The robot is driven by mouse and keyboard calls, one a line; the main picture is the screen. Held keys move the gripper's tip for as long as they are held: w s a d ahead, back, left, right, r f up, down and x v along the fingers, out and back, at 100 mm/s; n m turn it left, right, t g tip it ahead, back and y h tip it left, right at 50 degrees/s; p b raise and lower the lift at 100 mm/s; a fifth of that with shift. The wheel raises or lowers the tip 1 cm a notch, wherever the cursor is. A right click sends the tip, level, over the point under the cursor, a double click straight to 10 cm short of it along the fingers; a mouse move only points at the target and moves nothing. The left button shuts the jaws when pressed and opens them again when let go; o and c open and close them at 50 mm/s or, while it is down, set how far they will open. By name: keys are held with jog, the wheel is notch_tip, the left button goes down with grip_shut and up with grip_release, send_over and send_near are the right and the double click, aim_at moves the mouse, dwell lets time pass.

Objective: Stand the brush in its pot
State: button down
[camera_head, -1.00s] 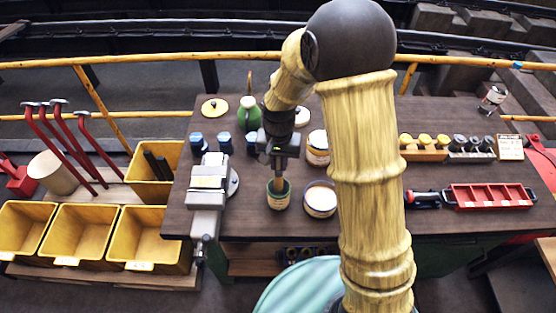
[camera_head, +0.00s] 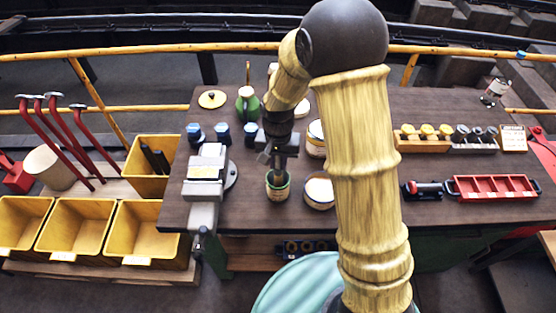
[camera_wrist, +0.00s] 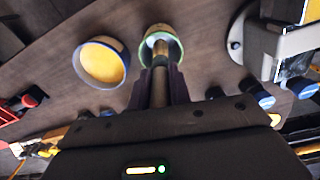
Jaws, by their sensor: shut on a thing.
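The brush (camera_wrist: 160,88) is held between the fingers of my gripper (camera_head: 277,150), which is shut on its handle. In the wrist view my gripper (camera_wrist: 160,85) points along the brush toward the green-rimmed pot (camera_wrist: 160,44). In the head view this pot (camera_head: 278,190) stands on the bench directly below my gripper. The lower end of the brush is at or inside the pot's mouth; I cannot tell how deep it reaches or whether it touches the bottom.
A can with yellowish contents (camera_wrist: 102,62) stands beside the pot; it also shows in the head view (camera_head: 319,190). A grey vise (camera_head: 206,185) is to the left. Blue-capped jars (camera_head: 222,133) and a green bottle (camera_head: 248,106) stand behind. A red tray (camera_head: 495,187) lies at the right.

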jog(key=c, duration=1.2)
grip_release()
jog(key=shift+w, duration=0.1)
notch_tip(320, 180, up, 18)
jog(key=b, duration=0.2)
jog(key=shift+f, duration=0.25)
jog(key=s+d+f+n+t, duration=0.2)
jog(key=s+d+f, duration=0.8)
jog(key=s+d, duration=0.2)
jog(key=shift+d+t, duration=0.3)
jog(key=shift+d, duration=0.45)
jog(key=shift+s, duration=0.1)
